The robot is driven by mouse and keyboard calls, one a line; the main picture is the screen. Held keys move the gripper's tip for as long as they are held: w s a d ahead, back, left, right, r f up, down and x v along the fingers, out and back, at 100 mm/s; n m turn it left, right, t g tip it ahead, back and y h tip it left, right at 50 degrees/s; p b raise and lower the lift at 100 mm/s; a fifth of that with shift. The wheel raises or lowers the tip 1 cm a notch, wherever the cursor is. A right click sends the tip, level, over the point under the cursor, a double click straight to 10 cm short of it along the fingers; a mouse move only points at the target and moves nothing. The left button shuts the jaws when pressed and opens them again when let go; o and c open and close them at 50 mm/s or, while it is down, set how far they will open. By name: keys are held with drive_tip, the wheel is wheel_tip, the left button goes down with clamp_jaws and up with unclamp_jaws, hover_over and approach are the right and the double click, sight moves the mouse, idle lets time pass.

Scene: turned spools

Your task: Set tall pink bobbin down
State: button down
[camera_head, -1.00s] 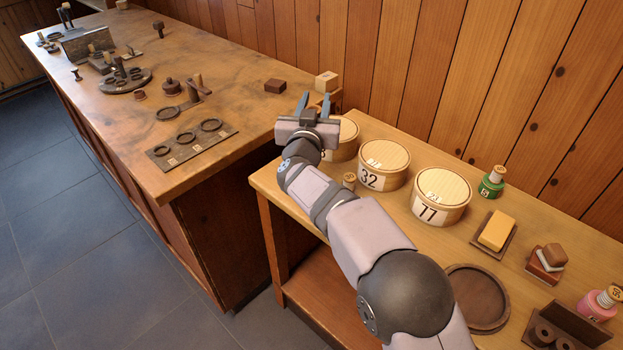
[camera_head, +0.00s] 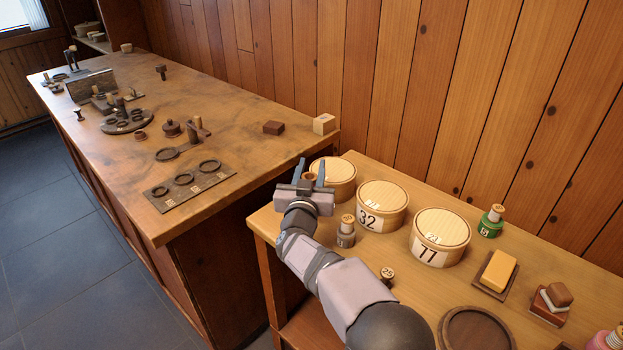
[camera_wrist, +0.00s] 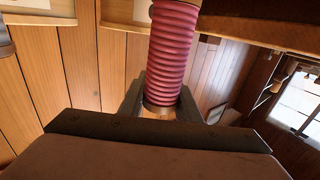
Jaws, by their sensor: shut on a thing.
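The tall pink bobbin (camera_wrist: 173,45) shows in the wrist view as a ribbed pink spool with a tan end. My gripper (camera_wrist: 160,108) is shut on it near that end, one finger on each side. In the head view my gripper (camera_head: 308,172) is over the left end of the lighter wooden bench (camera_head: 400,285), in front of the leftmost round box (camera_head: 338,172). A brown round end shows between the fingers there; the rest of the bobbin is hidden by my gripper. I cannot tell whether it touches any surface.
Round boxes marked 32 (camera_head: 383,210) and 77 (camera_head: 440,240) stand right of my gripper. A grey bobbin (camera_head: 346,236) stands close by, and a green bobbin (camera_head: 490,225) stands behind. Another pink bobbin (camera_head: 606,343) is at the right edge. The darker workbench (camera_head: 225,155) lies left.

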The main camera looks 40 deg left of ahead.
drive_tip(key=shift+f, duration=1.55)
drive_tip(key=shift+f, duration=0.15)
drive_tip(key=c, duration=1.3)
unclamp_jaws()
drive_tip(key=shift+r, duration=0.2)
drive_tip(key=b+v, duration=0.1)
drive_tip(key=v, duration=1.1)
